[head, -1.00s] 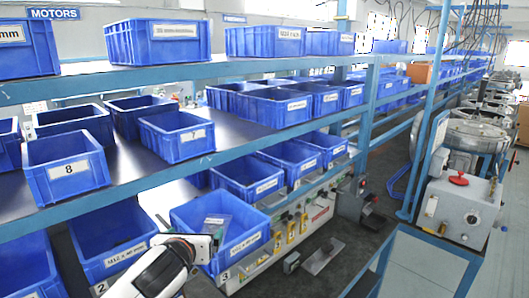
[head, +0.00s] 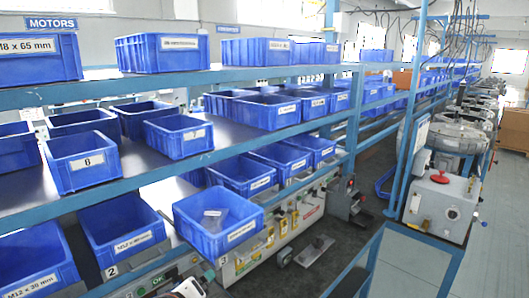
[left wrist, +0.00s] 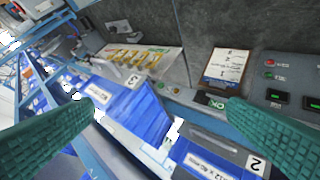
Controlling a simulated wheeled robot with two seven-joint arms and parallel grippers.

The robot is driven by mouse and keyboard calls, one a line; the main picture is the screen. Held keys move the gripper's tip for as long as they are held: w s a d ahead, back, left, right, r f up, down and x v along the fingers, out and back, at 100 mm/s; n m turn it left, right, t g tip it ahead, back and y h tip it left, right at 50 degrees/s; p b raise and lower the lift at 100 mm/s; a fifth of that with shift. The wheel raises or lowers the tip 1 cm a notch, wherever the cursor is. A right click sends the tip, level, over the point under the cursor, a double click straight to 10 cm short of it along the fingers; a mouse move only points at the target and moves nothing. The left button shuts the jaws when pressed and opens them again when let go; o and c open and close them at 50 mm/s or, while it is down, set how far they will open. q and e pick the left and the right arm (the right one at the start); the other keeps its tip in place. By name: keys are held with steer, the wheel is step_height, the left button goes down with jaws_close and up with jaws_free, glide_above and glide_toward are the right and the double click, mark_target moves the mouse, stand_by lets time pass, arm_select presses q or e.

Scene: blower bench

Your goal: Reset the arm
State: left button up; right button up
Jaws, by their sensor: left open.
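My left gripper (left wrist: 160,105) is open, its two green ridged fingers wide apart, with nothing seen between them. In the left wrist view the blue bin labelled 3 (left wrist: 140,110) and the bin labelled 2 (left wrist: 215,155) lie beyond the fingers. In the head view only a white piece of my left arm shows at the bottom edge, below bin 3 (head: 232,240). A small clear bag (head: 214,216) lies in bin 3. Bin 2 (head: 120,228) stands to its left. My right gripper is in neither view.
Blue shelves (head: 330,73) with several labelled blue bins run along the left and back. A clipboard (left wrist: 226,70) and a panel with buttons (left wrist: 280,80) show in the left wrist view. A grey machine with a red knob (head: 440,205) stands at the right. The aisle floor at right is clear.

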arm_select(q)
steer(key=s+a+f+n+g, duration=0.1)
steer(key=s+f+n+g, duration=0.2)
steer(key=s+f+n, duration=0.45)
steer(key=s+a+f+n+g, duration=0.2)
steer(key=s+f+n, duration=0.2)
steer(key=s+n, duration=0.65)
steer(key=s+a+f+n+g, duration=0.1)
steer(key=s+f+n+g, duration=0.3)
steer(key=s+n, duration=0.5)
step_height(320, 180, down, 33)
steer(key=s+b, duration=0.2)
steer(key=b, duration=0.6)
steer(key=s+a+f+b, duration=0.1)
steer(key=s+f+b, duration=0.1)
steer(key=s+f, duration=0.3)
steer(key=s+a+f+g+b, duration=0.1)
steer(key=s+f+b, duration=0.1)
steer(key=s+f, duration=0.4)
steer(key=s+a+f+m+b, duration=0.1)
steer(key=s+f, duration=0.4)
steer(key=f, duration=0.9)
steer(key=shift+s+a+b, duration=0.15)
steer(key=shift+s+b, duration=0.2)
steer(key=shift+b, duration=0.4)
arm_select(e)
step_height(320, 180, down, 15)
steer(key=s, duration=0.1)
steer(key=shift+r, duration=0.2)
